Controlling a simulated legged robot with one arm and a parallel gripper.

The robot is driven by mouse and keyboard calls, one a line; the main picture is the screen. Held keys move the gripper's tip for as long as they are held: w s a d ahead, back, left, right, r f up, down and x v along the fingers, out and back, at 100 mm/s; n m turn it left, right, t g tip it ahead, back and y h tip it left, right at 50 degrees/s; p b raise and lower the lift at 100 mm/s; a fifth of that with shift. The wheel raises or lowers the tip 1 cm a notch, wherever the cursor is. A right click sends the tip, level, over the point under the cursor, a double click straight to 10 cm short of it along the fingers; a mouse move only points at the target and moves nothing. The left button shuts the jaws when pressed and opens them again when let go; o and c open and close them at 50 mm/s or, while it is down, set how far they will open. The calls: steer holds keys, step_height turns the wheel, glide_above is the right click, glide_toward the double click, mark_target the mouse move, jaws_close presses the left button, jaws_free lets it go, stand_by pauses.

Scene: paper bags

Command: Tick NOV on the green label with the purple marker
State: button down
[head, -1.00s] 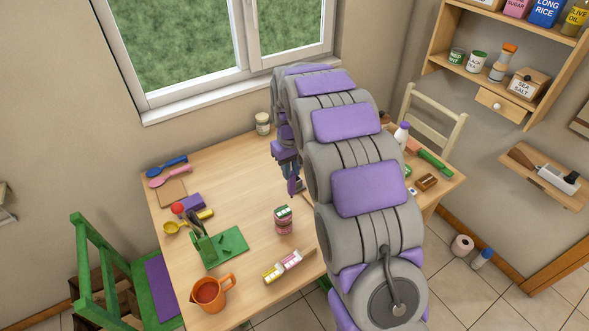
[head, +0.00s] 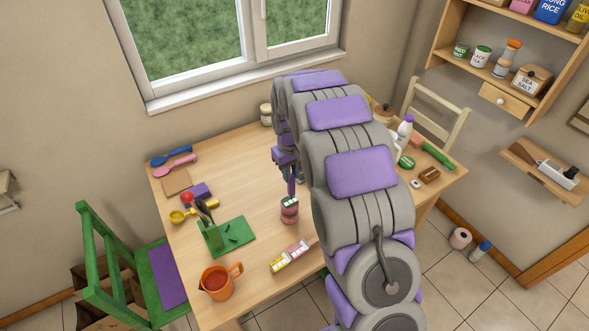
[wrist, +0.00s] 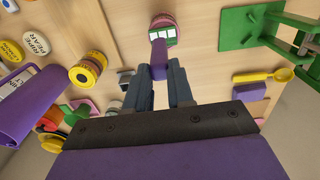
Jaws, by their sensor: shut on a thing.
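My gripper (wrist: 160,82) is shut on the purple marker (wrist: 158,60), which points away from the fingers. The marker also shows in the head view (head: 292,187), just above a pink jar (head: 289,211). In the wrist view, the green label (wrist: 163,34) with a row of white boxes lies on the jar (wrist: 162,19), at the marker's far end. I cannot tell whether the tip touches the label. The words on the boxes are too small to read, and any tick is not discernible.
Spoons (head: 178,157) lie at the back left. Bare tabletop (head: 235,175) lies between the spoons and my gripper.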

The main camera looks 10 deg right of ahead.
steer(key=shift+d+p, duration=0.35)
steer(key=shift+p, duration=0.15)
steer(key=shift+d+f, duration=0.15)
steer(key=shift+f, duration=0.15)
stand_by(1.7)
steer(key=shift+d+f, duration=0.25)
steer(key=shift+d, duration=0.1)
steer(key=shift+a, duration=0.2)
